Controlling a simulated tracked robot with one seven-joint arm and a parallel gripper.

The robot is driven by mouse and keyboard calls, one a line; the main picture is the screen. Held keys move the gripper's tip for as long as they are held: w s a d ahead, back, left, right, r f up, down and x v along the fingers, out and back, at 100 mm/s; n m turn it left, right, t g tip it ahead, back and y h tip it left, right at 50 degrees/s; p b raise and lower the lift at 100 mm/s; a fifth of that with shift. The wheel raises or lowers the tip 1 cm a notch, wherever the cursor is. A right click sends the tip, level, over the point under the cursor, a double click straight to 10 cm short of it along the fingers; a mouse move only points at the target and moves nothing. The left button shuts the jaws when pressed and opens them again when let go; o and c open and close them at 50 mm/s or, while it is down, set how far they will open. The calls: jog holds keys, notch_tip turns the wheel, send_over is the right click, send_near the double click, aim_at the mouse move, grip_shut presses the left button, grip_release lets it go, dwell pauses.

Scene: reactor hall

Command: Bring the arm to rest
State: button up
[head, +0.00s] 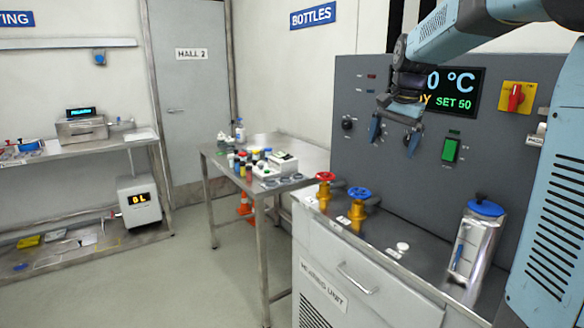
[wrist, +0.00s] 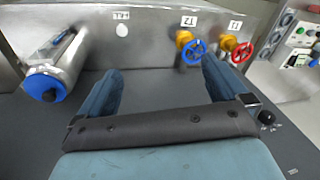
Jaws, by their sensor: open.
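My gripper (head: 393,137) hangs in the air in front of the grey control panel (head: 352,82) of the heating unit, its two blue fingers pointing down. The fingers are apart with nothing between them. My arm reaches in from the upper right of the head view. The gripper partly covers the panel's display (head: 462,90).
A red valve (head: 325,177), a blue valve (head: 359,194) and a steel vessel with a blue cap (head: 486,208) stand on the worktop below. The panel carries a green switch (head: 450,150) and a red-yellow knob (head: 516,97). A bottle table (head: 318,157) stands beyond.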

jog(key=s+a+f+n+t, duration=0.1)
jog(key=s+f+n, duration=0.2)
jog(key=s, duration=1.1)
jog(key=s+f+n+t+h, duration=0.1)
jog(key=s+n, duration=0.4)
jog(key=s, duration=0.9)
notch_tip(320, 180, down, 3)
jog(key=shift+s+a+r+t, duration=0.15)
jog(key=shift+a+t, duration=0.2)
jog(key=shift+t, duration=0.35)
